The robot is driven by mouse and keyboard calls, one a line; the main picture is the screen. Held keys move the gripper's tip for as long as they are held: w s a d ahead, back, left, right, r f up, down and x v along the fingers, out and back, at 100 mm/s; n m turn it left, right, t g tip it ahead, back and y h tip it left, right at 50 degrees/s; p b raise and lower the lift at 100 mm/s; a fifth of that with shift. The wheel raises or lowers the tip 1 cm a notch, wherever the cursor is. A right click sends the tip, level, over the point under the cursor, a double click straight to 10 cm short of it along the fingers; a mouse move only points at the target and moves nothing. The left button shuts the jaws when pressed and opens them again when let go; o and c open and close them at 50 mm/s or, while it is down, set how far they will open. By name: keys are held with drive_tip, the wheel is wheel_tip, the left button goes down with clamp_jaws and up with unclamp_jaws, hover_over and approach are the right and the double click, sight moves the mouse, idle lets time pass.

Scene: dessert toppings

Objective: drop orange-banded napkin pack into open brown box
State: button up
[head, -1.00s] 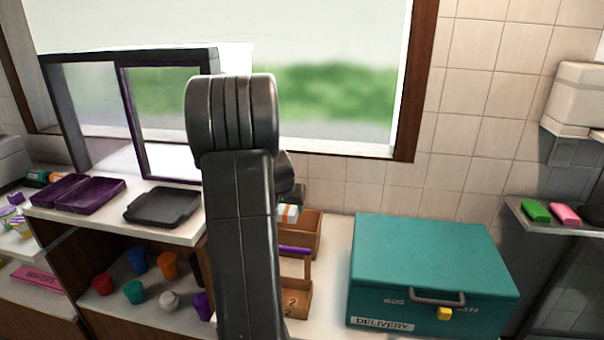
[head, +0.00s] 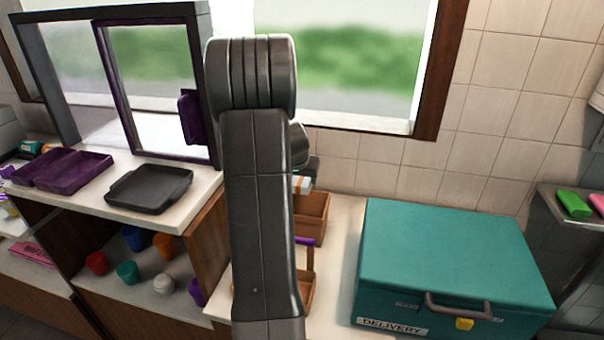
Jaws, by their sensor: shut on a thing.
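The orange-banded napkin pack (head: 302,184) shows as a small white block with an orange end, just right of my arm. It is at the upper left of the open brown box (head: 314,210), seemingly above its rim. My arm hides the left part of the pack and of the box. My gripper (head: 311,168) is mostly hidden behind my arm; a dark piece of it shows right above the pack. It is shut on the pack. The picture does not show how far the pack is above the box floor.
A closed teal delivery case (head: 455,250) stands right of the box. A wooden caddy (head: 309,280) with a purple bar is in front of the box. A black tray (head: 150,188) and a purple tray (head: 62,170) lie on the left counter, above a shelf of several coloured cups.

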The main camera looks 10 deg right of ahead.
drive_tip(key=shift+f, duration=0.85)
drive_tip(key=o, duration=1)
drive_tip(key=shift+o, duration=0.2)
drive_tip(key=shift+r, duration=0.15)
drive_tip(key=b+v, duration=0.1)
drive_tip(key=v, duration=1.2)
drive_tip(key=shift+r+b, duration=0.3)
drive_tip(key=shift+b, duration=0.05)
drive_tip(key=shift+s, duration=0.1)
